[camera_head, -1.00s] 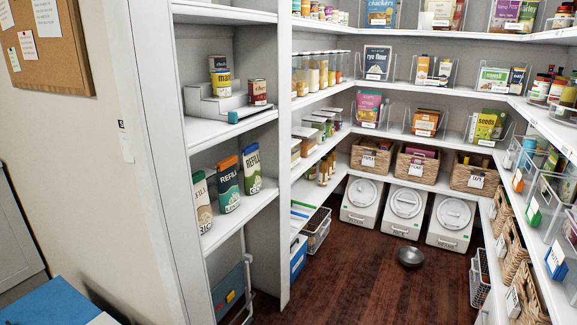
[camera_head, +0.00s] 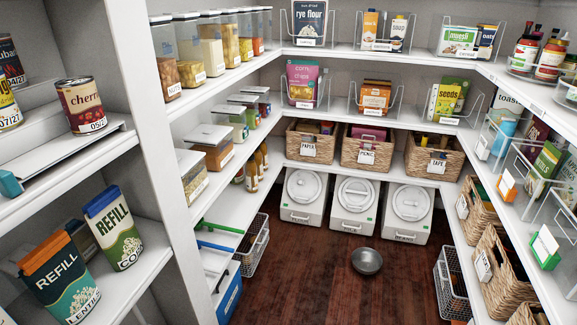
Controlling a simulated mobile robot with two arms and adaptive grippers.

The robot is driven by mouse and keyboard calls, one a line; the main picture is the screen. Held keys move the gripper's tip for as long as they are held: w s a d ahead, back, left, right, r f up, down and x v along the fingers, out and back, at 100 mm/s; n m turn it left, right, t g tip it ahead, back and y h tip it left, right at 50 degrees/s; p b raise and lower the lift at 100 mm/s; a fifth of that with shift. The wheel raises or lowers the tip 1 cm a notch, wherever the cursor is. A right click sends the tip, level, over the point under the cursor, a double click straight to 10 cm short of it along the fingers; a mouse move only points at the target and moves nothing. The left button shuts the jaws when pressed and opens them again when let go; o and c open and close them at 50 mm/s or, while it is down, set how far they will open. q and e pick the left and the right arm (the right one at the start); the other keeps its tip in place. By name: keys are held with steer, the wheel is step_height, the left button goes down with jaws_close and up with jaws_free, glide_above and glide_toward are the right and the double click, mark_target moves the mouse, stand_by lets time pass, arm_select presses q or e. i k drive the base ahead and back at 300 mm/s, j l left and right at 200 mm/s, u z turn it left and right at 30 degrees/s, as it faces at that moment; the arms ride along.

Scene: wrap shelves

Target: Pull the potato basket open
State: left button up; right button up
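I cannot tell which basket is the potato basket; no label that I can read says potato. A wire basket (camera_head: 253,246) stands on the floor at the left, beside the lower shelf. Another wire basket (camera_head: 451,287) stands on the floor at the right, partly under the right shelves. Their contents are hard to make out. Neither of my grippers is in view.
Wicker baskets labelled paper (camera_head: 310,150), picnic (camera_head: 367,155) and tape (camera_head: 432,165) sit on the back shelf above white bins (camera_head: 354,205). A dark metal bowl (camera_head: 366,261) lies mid-floor. Shelves flank both sides; the wooden floor (camera_head: 320,295) around the bowl is clear.

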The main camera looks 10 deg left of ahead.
mark_target(248, 273)
steer(key=i+l+u, duration=0.15)
steer(key=i+u, duration=0.3)
steer(key=i+l+u, duration=0.7)
steer(key=u, duration=0.15)
steer(key=i+l+u, duration=0.25)
steer(key=l+u, duration=0.2)
steer(key=l, duration=0.1)
